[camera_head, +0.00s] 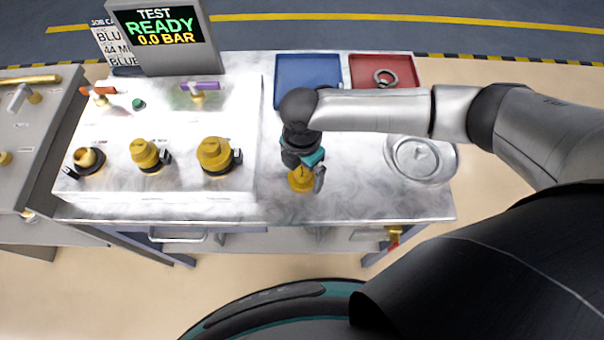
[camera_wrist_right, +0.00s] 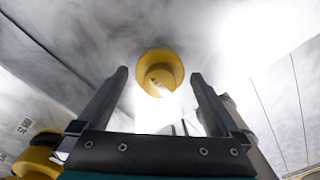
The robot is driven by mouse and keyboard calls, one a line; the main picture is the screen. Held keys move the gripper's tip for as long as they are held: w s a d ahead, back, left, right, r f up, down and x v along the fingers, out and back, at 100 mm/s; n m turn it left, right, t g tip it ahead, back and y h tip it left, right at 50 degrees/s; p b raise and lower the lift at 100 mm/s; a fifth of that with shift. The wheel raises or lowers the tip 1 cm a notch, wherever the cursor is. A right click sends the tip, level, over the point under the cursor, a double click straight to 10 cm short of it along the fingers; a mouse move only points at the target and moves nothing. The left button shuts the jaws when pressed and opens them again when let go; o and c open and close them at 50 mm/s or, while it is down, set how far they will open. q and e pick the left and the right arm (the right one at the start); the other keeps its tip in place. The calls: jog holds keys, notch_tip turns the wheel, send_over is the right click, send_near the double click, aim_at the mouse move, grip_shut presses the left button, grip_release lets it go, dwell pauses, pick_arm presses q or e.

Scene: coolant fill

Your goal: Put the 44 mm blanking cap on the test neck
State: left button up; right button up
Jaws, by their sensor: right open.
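A yellow cap (camera_head: 301,180) is on the bare metal bench top, under my right gripper (camera_head: 307,171). In the right wrist view the cap (camera_wrist_right: 158,72) lies ahead, between the two open fingers (camera_wrist_right: 160,78), with a gap to each side. Whether the fingers are level with it I cannot tell. On the white panel, one neck (camera_head: 88,160) at the left looks uncapped; two others carry yellow caps, in the middle (camera_head: 145,153) and at the right (camera_head: 214,154). The cap's size marking is not readable. My left gripper is not in view.
A screen (camera_head: 160,30) reads TEST READY, 0.0 BAR, beside a partly hidden job card (camera_head: 112,45). A blue tray (camera_head: 308,75), a red tray (camera_head: 402,68) holding a ring (camera_head: 385,78), and a round metal dish (camera_head: 420,160) are on the bench. Orange (camera_head: 98,91) and purple (camera_head: 199,86) handles stand on the panel.

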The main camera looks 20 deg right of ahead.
jog(key=c, duration=1.2)
jog(key=shift+r, duration=0.15)
